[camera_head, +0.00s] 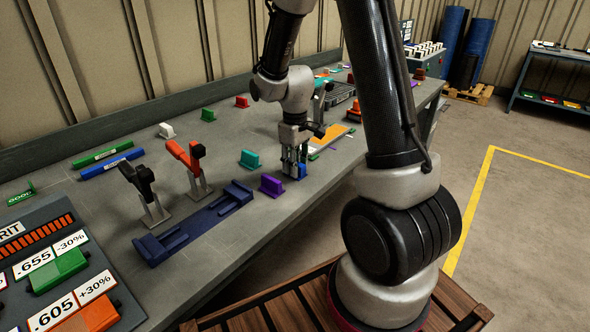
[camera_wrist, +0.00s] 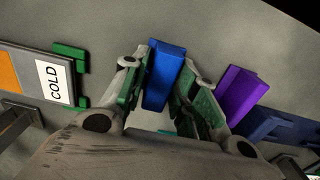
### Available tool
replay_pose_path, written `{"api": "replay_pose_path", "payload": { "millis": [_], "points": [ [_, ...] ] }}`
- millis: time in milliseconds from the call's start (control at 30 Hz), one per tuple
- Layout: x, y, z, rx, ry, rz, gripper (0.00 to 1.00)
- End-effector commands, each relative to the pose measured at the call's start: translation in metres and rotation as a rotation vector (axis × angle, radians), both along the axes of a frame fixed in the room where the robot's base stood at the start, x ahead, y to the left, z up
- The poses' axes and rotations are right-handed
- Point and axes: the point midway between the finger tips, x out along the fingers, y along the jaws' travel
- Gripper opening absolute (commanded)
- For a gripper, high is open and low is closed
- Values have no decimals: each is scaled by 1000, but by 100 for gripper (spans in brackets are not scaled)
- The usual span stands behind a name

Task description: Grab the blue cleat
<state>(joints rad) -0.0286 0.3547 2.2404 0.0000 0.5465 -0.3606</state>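The blue cleat (camera_wrist: 165,77) is a small bright blue block in the wrist view, lying between the two fingers of my gripper (camera_wrist: 164,88). In the head view my gripper (camera_head: 293,158) points straight down over the table, and part of the blue cleat (camera_head: 300,172) shows at its fingertips, at table height. The fingers with green pads stand on both sides of the cleat, close to it. A narrow gap shows on the left side; contact on the right side is unclear. The cleat's lower part is partly hidden by the fingers.
A purple cleat (camera_head: 271,185) stands just beside my gripper, with a green cleat (camera_head: 250,159) behind it. A dark blue fixture (camera_head: 195,222) lies further left. An orange panel with a COLD label (camera_wrist: 55,82) is on the other side. The table's front edge is close.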

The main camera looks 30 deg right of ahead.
Motion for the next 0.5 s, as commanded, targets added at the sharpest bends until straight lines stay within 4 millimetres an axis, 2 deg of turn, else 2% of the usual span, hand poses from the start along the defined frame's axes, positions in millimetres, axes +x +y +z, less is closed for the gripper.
{"api": "replay_pose_path", "payload": {
  "millis": [33,100,367,500],
  "points": [
    [0,0,0,0,0,0,13],
    [0,0,0,0,0,0,1],
    [0,0,1,0,0,0,0],
    [1,0,13,1,-4,0,0]
  ]
}}
